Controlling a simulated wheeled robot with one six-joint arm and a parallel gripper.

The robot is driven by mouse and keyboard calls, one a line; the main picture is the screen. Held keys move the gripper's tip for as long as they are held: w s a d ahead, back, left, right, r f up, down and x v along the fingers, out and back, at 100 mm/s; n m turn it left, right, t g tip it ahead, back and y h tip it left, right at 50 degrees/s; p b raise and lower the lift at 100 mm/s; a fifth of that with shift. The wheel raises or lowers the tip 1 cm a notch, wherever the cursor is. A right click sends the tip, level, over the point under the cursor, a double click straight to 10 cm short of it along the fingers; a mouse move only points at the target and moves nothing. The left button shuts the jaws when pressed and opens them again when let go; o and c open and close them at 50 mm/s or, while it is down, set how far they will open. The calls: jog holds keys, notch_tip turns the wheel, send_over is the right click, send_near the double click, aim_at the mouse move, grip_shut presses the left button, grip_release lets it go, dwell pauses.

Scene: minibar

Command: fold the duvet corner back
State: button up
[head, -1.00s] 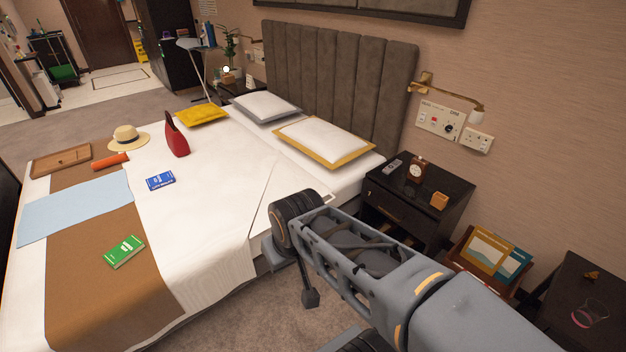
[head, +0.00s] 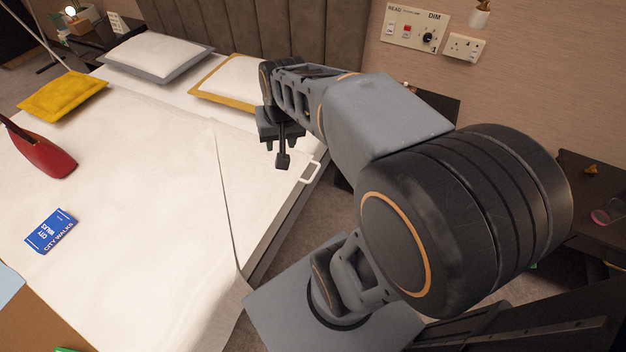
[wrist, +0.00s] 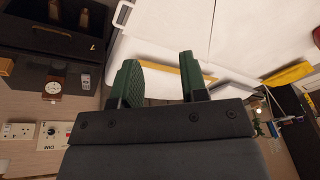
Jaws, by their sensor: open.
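The white duvet (head: 130,150) covers the bed. Its near right corner (head: 255,190) lies flat as a panel beyond a long diagonal seam. A pale loop tab (head: 310,171) sticks out at the bed's side edge, and it also shows at the top left of the wrist view (wrist: 122,14). My gripper (head: 282,146) hangs over the bed's side near the pillow end, a little left of the tab in the head view. In the wrist view its two green fingers (wrist: 158,62) are apart with nothing between them. I cannot tell its exact height above the duvet.
A yellow-edged pillow (head: 225,80) and a grey-edged pillow (head: 155,55) lie by the headboard (head: 310,35). My arm mostly hides the dark nightstand (head: 430,100), whose items show in the wrist view.

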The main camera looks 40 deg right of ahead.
jog(key=w+d+f+m+b, duration=0.25)
jog(key=d+f+b, duration=0.2)
jog(key=f, duration=0.25)
jog(key=w+d+f+m+b, duration=0.25)
jog(key=d+f+b, duration=0.2)
jog(key=f, duration=0.25)
jog(key=m+b, duration=0.3)
jog(key=b, duration=0.3)
send_near(313, 175)
jog(key=shift+g+y, duration=0.4)
jog(key=f+b, duration=0.1)
jog(key=f, duration=0.1)
jog(key=w+f+b, duration=0.1)
jog(key=f+b, duration=0.1)
jog(key=f, duration=0.1)
jog(key=f+b, duration=0.1)
jog(key=f, duration=0.1)
jog(key=shift+w+f+b, duration=0.2)
jog(key=shift+w+b, duration=0.1)
jog(key=shift+w, duration=0.05)
jog(key=shift+w+f, duration=0.1)
jog(key=shift+f, duration=0.4)
grip_shut()
